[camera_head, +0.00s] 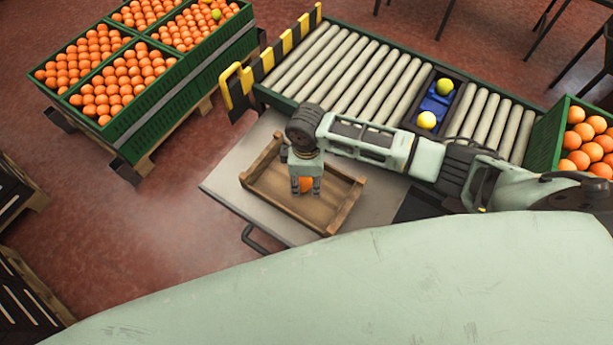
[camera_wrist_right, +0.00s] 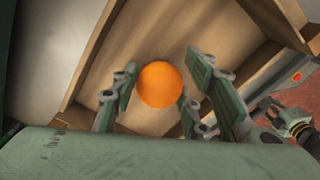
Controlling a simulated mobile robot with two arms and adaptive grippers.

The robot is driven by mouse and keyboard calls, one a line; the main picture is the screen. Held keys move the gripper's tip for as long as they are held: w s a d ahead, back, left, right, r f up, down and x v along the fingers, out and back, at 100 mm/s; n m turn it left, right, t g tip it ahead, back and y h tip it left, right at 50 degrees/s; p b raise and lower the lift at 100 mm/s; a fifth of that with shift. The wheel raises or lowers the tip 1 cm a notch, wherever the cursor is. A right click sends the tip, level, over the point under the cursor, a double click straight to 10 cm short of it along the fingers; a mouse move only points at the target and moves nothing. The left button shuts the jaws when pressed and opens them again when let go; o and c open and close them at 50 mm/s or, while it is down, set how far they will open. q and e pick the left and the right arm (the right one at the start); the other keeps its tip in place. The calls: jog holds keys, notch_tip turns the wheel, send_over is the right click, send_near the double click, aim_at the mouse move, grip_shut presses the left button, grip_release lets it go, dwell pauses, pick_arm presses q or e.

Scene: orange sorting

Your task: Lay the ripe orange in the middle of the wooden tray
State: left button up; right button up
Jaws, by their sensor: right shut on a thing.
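The ripe orange (camera_wrist_right: 159,85) is between the fingers of my right gripper (camera_wrist_right: 160,92) in the right wrist view. In the head view the orange (camera_head: 305,184) shows partly behind the fingers of my right gripper (camera_head: 305,186). The gripper points down inside the wooden tray (camera_head: 345,207), near its middle, and is shut on the orange. The tray's slatted floor and walls show around the orange in the wrist view (camera_wrist_right: 115,45). I cannot tell whether the orange touches the tray floor.
The tray stands on a grey table (camera_head: 226,183). Behind it runs a roller conveyor (camera_head: 345,70) with a blue holder (camera_head: 437,103) bearing a yellow and a yellow-green fruit. A green crate of oranges (camera_head: 545,140) is at right. More crates (camera_head: 150,115) stand at upper left.

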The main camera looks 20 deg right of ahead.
jog(key=shift+f, duration=0.55)
dwell(0.9)
jog(key=o, duration=1.3)
jog(key=shift+c, duration=0.2)
jog(key=shift+o, duration=0.3)
jog(key=o, duration=0.3)
jog(key=shift+o, duration=0.2)
jog(key=shift+r+p, duration=4.05)
jog(key=shift+p, duration=0.3)
